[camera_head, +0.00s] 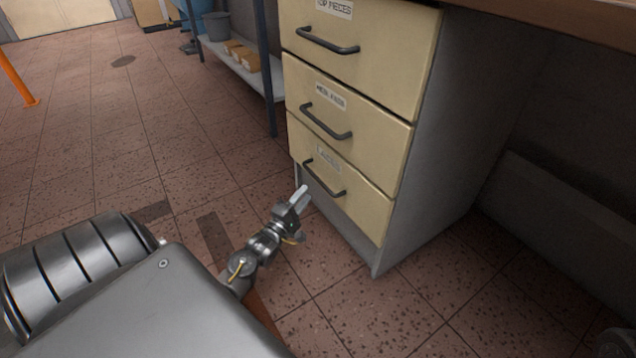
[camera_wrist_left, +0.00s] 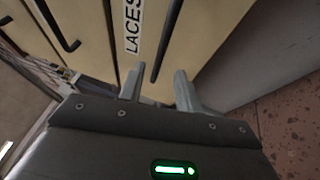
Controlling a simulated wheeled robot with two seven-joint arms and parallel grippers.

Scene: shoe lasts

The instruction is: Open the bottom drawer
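The bottom drawer (camera_head: 360,203) is the lowest of three cream drawers in a grey cabinet. It looks shut, flush with the drawers above. Its dark bar handle (camera_head: 324,178) runs across its front under a label, which reads "LACES" in the left wrist view (camera_wrist_left: 133,30). My left gripper (camera_head: 301,196) is just in front of and below the left part of this handle. In the left wrist view its two fingers (camera_wrist_left: 158,82) are spread, with the handle (camera_wrist_left: 166,40) beyond the gap between them. My right gripper is not in view.
The middle drawer (camera_head: 350,125) and top drawer (camera_head: 375,50) above look shut, each with a bar handle. A blue-legged shelf (camera_head: 235,65) with small boxes stands to the left. A worktop (camera_head: 570,15) overhangs the right. The tiled floor (camera_head: 120,130) before the cabinet is mostly clear.

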